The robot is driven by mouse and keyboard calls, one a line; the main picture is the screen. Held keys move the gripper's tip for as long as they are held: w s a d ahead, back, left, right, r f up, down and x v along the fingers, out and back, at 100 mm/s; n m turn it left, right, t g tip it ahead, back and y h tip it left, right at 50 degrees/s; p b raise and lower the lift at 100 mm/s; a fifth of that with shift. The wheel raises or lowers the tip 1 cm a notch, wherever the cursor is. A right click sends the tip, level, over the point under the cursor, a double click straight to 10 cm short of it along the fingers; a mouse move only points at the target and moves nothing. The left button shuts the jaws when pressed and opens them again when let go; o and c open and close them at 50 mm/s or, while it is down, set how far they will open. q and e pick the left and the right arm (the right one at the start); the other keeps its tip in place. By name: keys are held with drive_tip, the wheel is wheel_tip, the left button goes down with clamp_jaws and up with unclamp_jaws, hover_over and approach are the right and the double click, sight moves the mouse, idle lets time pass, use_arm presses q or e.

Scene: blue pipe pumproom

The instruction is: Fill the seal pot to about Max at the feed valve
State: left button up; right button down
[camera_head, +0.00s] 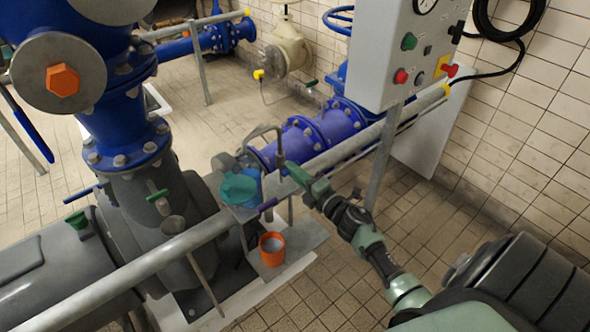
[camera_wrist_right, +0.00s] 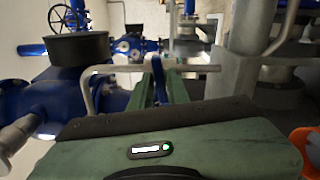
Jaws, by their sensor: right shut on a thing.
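An orange pot (camera_head: 271,255), which looks like the seal pot, stands upright on a grey plate below the handrail. Its inside looks pale grey; I cannot read a level or a Max mark. In the right wrist view only an orange edge (camera_wrist_right: 305,150) shows at the lower right. A thin grey bent pipe (camera_head: 263,132) rises above the pump fittings; a pale pipe (camera_wrist_right: 92,78) crosses behind the fingers in the wrist view. My right gripper (camera_head: 292,170) is shut on a blue lever (camera_wrist_right: 157,74), apparently the feed valve's. The valve body is partly hidden. My left gripper is out of view.
A grey handrail (camera_head: 120,268) runs diagonally past the pot and gripper. A teal cap (camera_head: 238,188) sits just left of the gripper. A control box (camera_head: 405,50) with buttons stands behind. Blue piping (camera_head: 335,122) runs behind the rail.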

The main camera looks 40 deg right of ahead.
drive_tip(key=shift+m, duration=0.6)
drive_tip(key=c, duration=1.5)
unclamp_jaws()
drive_tip(key=s, duration=0.5)
drive_tip(key=s+b, duration=0.1)
drive_tip(key=s, duration=0.1)
drive_tip(key=shift+s+d, duration=0.35)
